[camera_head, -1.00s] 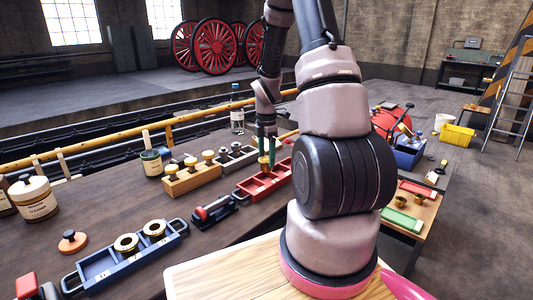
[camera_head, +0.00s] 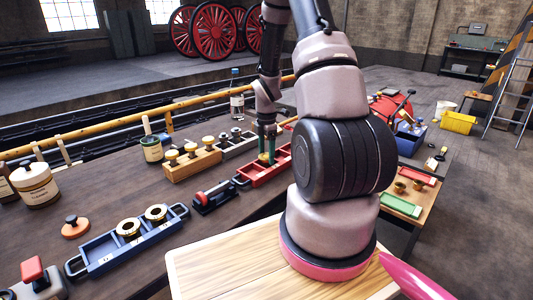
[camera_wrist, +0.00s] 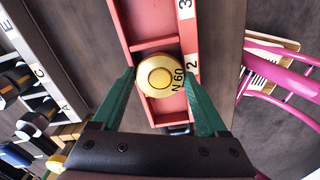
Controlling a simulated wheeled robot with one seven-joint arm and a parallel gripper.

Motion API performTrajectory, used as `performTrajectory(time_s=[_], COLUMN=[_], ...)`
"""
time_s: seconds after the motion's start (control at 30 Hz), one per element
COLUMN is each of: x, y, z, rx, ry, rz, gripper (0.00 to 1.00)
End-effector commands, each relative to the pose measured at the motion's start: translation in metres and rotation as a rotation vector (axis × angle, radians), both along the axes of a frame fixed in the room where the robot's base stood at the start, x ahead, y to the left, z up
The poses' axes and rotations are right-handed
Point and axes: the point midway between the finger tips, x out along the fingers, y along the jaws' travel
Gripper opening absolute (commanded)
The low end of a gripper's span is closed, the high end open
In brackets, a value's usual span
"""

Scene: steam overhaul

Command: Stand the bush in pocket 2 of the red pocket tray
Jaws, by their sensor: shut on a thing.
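The bush (camera_wrist: 160,76) is a round brass piece with a raised centre, seen from above in the wrist view; it also shows as a small gold piece in the head view (camera_head: 264,157). My gripper (camera_wrist: 159,70) has its two green fingers shut on the bush from both sides; in the head view it hangs (camera_head: 267,148) over the red pocket tray. The red pocket tray (camera_head: 283,166) lies on the dark bench. In the wrist view the bush is over the tray (camera_wrist: 125,15) beside the label 2. The bush's lower end is hidden, so its depth in the pocket cannot be told.
A wooden block with brass knobbed pieces (camera_head: 205,163) and a grey block (camera_head: 240,146) stand close behind the tray. A blue tray with brass rings (camera_head: 105,257) is farther left. A bottle (camera_head: 237,105) stands behind.

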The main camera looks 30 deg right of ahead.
Motion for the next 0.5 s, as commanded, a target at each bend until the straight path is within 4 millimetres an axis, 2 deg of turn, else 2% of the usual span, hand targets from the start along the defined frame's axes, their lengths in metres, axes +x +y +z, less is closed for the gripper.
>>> performTrajectory(time_s=[0.5], x=[0.0001], y=[-0.0001], z=[-0.0078], rx=[0.0], ry=[0.0], rz=[0.001], gripper=[0.0])
